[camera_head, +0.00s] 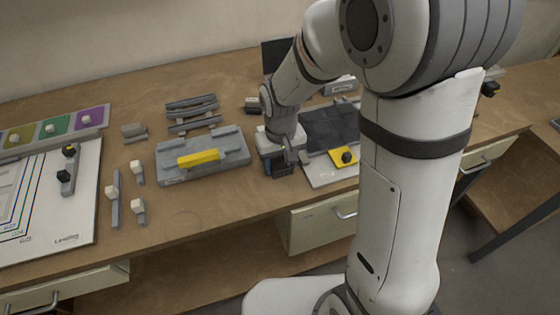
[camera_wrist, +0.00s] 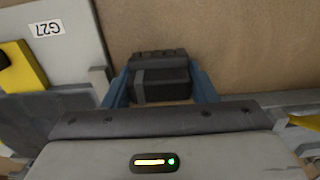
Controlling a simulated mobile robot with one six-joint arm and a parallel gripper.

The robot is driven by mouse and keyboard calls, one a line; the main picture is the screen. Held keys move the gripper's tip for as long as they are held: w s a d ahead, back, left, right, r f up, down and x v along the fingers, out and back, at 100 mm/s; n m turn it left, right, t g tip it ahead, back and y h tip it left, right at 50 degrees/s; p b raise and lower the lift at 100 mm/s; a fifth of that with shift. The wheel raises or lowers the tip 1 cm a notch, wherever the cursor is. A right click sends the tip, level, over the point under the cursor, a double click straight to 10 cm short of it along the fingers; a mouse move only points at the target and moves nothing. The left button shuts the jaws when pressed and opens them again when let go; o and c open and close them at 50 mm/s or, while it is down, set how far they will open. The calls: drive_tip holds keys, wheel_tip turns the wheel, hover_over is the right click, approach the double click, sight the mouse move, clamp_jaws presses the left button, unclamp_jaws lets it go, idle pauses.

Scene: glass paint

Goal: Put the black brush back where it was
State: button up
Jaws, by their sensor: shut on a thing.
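My gripper (camera_wrist: 160,92) has two blue fingers and is shut on a dark block, which I take to be the black brush (camera_wrist: 160,75). A grey stripe crosses the brush near its left end. In the head view my gripper (camera_head: 280,166) is low over the table, between the grey stand and the plate with the yellow square; the brush is hard to tell from it there. I cannot tell whether the brush touches the table. The grey stand (camera_head: 234,166) holds a yellow bar (camera_head: 198,158) and shows a bare top around it.
The plate marked G27 (camera_wrist: 65,60) lies beside my gripper, with a yellow square and black knob (camera_head: 345,156). Grey racks (camera_head: 192,108) stand behind. White-knobbed tools (camera_head: 114,205) and a white board (camera_head: 80,215) are at left. The table front (camera_head: 220,205) is bare.

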sight(281, 158)
drive_tip(key=shift+f, duration=0.2)
drive_tip(key=o, duration=0.9)
drive_tip(key=shift+r, duration=0.1)
drive_tip(key=shift+o, duration=0.2)
wheel_tip(281, 158, up, 12)
drive_tip(key=s+d+r+m+t, duration=0.2)
drive_tip(key=s+d+m, duration=0.1)
drive_tip(key=s+d, duration=0.9)
drive_tip(key=shift+s+r+t, duration=0.25)
drive_tip(key=shift+s+t, duration=0.1)
drive_tip(key=shift+t, duration=0.05)
drive_tip(key=shift+d, duration=0.1)
